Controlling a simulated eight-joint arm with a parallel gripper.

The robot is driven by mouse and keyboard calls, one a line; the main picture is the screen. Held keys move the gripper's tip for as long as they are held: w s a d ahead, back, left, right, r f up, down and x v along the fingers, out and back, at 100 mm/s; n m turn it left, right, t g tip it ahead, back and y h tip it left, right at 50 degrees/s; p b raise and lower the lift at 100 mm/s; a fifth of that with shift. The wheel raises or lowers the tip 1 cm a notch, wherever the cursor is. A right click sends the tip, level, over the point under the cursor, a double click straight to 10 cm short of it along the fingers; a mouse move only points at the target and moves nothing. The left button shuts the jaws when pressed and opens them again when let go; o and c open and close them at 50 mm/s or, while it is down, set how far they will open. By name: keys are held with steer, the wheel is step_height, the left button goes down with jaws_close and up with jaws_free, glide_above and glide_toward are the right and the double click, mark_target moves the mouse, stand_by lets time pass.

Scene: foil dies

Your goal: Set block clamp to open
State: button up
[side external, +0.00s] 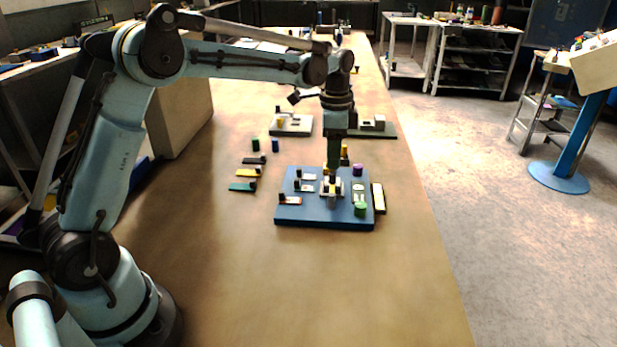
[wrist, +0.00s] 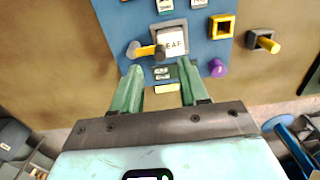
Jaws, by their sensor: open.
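A blue board (side external: 300,216) lies on the bench and fills the top of the wrist view (wrist: 115,25). On it sits a pale block (wrist: 174,40) with letters reading "EAF", partly covered. A lever with a grey knob and an orange-brown arm (wrist: 147,51) lies across the block's lower left; it appears to be the block clamp, but whether it is open or closed I cannot tell. My gripper (wrist: 160,74) is open, its green fingers apart with nothing held, just below the block in the wrist view. In the side view my gripper (side external: 333,170) points down over the board.
On the board are a purple knob (wrist: 217,68), a yellow square frame (wrist: 222,28) and a green cylinder (side external: 360,209). A yellow-handled black piece (wrist: 263,41) lies right of it. Several handled pieces (side external: 248,173) lie left of the board. The bench in front is clear.

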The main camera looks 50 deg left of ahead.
mark_target(333, 173)
steer(key=shift+f, duration=2.5)
jaws_close()
